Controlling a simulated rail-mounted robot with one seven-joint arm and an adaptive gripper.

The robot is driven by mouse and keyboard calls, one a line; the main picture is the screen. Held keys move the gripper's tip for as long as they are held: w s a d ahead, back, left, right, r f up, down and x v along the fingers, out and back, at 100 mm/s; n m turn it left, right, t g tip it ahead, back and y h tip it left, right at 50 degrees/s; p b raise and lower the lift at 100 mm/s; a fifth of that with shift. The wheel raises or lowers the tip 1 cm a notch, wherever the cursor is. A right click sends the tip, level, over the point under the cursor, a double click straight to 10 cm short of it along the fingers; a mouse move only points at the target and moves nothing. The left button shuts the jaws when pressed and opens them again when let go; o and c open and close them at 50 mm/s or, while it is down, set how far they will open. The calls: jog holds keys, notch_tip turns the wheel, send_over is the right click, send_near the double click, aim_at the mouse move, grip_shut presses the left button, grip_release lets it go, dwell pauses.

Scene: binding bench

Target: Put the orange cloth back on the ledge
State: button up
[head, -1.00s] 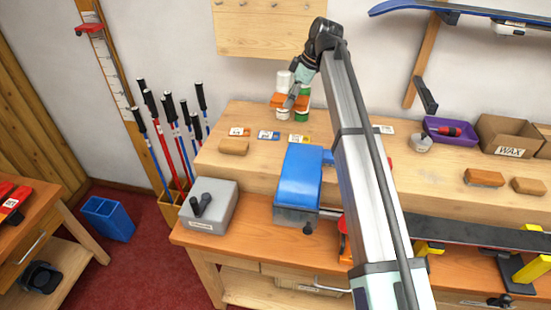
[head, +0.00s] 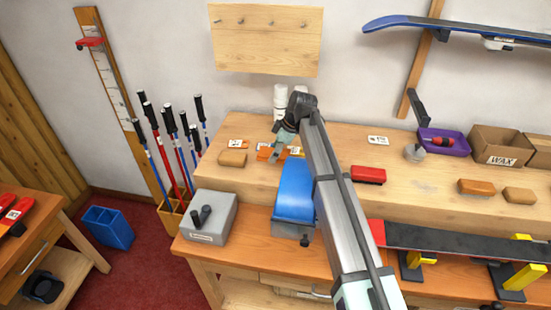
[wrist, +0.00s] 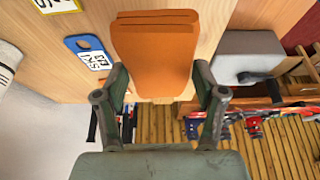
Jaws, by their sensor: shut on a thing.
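The orange cloth (head: 265,154) is folded and held in my gripper (head: 279,147), over the left part of the wooden ledge (head: 430,185) at the back of the bench. In the wrist view the cloth (wrist: 155,50) sits between the two fingers (wrist: 162,88), which are shut on it. In the head view it appears low over the ledge, near the number tags. I cannot tell whether it touches the ledge. My gripper partly hides it in the head view.
A tan block (head: 232,158) and an orange-edged tag (head: 239,143) lie left of the cloth. White-capped bottles (head: 280,98) stand behind. A blue-covered device (head: 293,190) and a grey box (head: 208,216) are in front. A red brush (head: 368,174) lies to the right.

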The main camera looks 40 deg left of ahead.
aim_at(276, 168)
jog(key=shift+f+p, duration=0.7)
jog(key=shift+f, duration=1.85)
jog(key=shift+f, duration=0.2)
jog(key=o, duration=1.1)
jog(key=shift+r, duration=0.2)
jog(key=b+v, duration=0.3)
jog(key=v, duration=0.9)
jog(key=shift+w+b, duration=0.1)
jog(key=shift+b, duration=0.2)
